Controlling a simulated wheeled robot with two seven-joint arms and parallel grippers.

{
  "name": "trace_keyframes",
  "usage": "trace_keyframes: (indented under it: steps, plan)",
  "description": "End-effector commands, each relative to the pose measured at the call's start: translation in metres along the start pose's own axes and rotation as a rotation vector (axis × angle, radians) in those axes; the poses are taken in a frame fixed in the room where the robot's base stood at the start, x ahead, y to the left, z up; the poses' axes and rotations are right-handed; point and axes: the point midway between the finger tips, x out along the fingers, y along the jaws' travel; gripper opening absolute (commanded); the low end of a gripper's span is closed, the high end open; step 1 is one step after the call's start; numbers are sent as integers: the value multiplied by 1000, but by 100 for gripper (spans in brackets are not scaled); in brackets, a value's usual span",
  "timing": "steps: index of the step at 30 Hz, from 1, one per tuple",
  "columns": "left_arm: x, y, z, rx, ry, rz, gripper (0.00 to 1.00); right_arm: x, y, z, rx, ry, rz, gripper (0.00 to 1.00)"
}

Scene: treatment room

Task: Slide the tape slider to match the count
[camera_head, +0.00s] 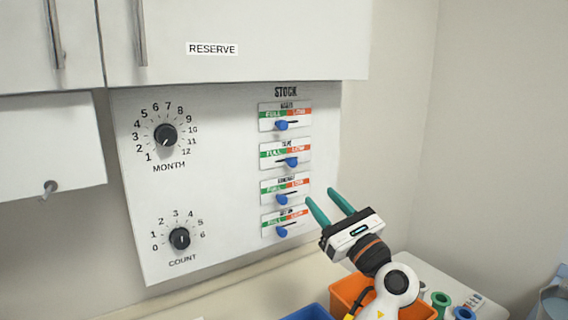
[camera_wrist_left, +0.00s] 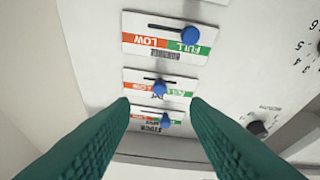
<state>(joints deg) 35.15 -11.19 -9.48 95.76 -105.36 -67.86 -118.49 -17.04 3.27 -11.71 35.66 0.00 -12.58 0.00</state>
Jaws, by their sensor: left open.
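The tape slider (camera_head: 270,157) is the second plate from the top in the STOCK column. Its blue knob (camera_head: 291,162) stands right of the slot's middle, towards the red LOW side. The COUNT dial (camera_head: 180,238) is at the panel's lower left; its pointer is too small to read surely. My left gripper (camera_head: 330,197) is open and empty, right of the lower sliders and apart from the panel. In the left wrist view, upside down, the tape slider's knob (camera_wrist_left: 160,87) appears between and beyond the open fingers (camera_wrist_left: 160,103). My right gripper is not in view.
Other sliders with blue knobs sit above (camera_head: 281,125) and below (camera_head: 282,199) the tape slider. A MONTH dial (camera_head: 165,134) is at upper left. The RESERVE cabinet (camera_head: 270,30) overhangs the panel. An orange bin (camera_head: 345,292) and blue bin (camera_head: 308,313) stand below.

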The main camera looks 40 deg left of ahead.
Motion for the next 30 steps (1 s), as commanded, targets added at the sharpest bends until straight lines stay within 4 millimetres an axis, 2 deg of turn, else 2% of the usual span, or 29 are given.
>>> trace_keyframes:
  steps: [5,10,14,18,24,30]
  plan:
    - [23,0,-4,1,2,-3,42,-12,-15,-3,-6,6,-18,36]
    - [58,0,-4,2,2,-4,42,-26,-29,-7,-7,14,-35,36]
    - [84,0,-4,2,1,-3,42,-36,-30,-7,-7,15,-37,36]
    - [104,0,-2,1,0,-2,42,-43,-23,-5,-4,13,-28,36]
    - [118,0,-1,0,0,-1,42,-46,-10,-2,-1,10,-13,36]
    - [119,-1,0,-1,-1,-1,42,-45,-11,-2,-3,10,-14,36]
